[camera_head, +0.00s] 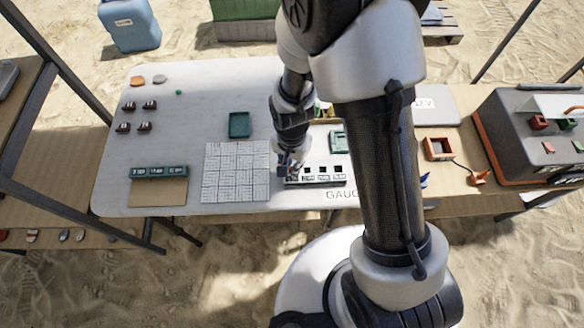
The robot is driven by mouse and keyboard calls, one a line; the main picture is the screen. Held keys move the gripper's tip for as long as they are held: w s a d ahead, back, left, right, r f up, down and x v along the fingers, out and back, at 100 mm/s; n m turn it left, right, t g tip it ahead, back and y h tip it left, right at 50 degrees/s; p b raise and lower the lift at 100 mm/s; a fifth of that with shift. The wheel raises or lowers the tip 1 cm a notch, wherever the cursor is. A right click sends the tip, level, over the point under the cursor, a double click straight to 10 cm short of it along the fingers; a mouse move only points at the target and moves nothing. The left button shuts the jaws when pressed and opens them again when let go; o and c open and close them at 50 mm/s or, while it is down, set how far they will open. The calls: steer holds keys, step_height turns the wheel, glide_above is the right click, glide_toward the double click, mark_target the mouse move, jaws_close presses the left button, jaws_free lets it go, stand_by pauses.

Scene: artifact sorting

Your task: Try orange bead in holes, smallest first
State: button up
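The white gauge block (330,182) with a row of dark square holes and small labels lies at the front of the white table, above the printed word "GAUGE", which is partly hidden by my arm. My gripper (290,168) points down at the left end of the gauge, over or just beside its leftmost part. Its fingers are too small and dark to tell whether they are open or shut, or hold anything. No orange bead can be made out for sure. A small flat orange piece (158,79) lies at the table's back left.
A white patterned grid mat (236,172) lies left of the gauge, with a green tray (239,125) behind it. A green labelled block (160,172) stands farther left. Several small dark blocks (149,104) sit at the back left. A grey case (535,130) stands at right.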

steer(key=shift+r+p, duration=2.35)
steer(key=shift+r, duration=0.7)
